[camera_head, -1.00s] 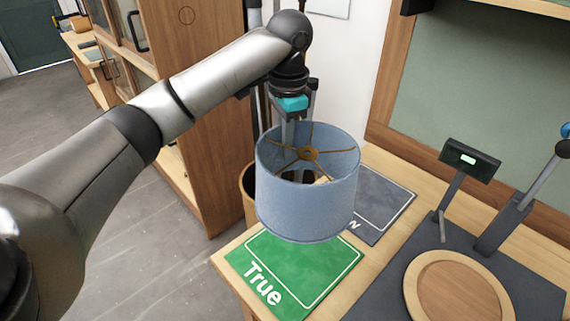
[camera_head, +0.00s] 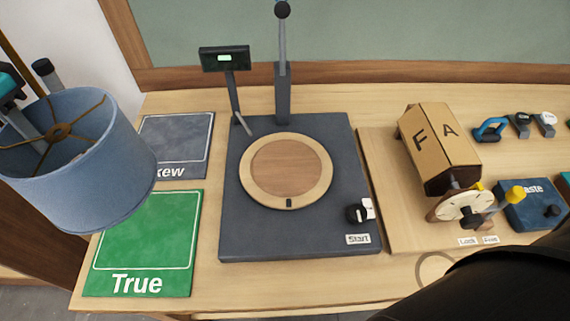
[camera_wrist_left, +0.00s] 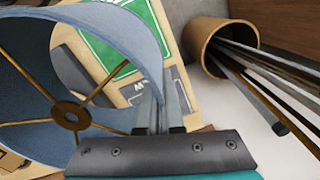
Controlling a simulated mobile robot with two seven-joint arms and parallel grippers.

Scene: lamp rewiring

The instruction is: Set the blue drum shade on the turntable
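The blue drum shade (camera_head: 85,165) hangs in the air at the left of the head view, with a brass spoke ring (camera_head: 60,132) in its open top. My left gripper (camera_head: 30,130) is shut on its rim. In the left wrist view, the fingers (camera_wrist_left: 158,108) pinch the shade wall (camera_wrist_left: 140,30). The turntable (camera_head: 287,172) is a round wooden disc with a paler rim, set on a dark base plate (camera_head: 240,235). It is empty, to the right of and apart from the shade. My right gripper is out of view.
The green True mat (camera_head: 145,245) and grey Skew mat (camera_head: 175,140) lie left of the turntable. A small display (camera_head: 225,58) and a tall lever post (camera_head: 283,95) stand behind it.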

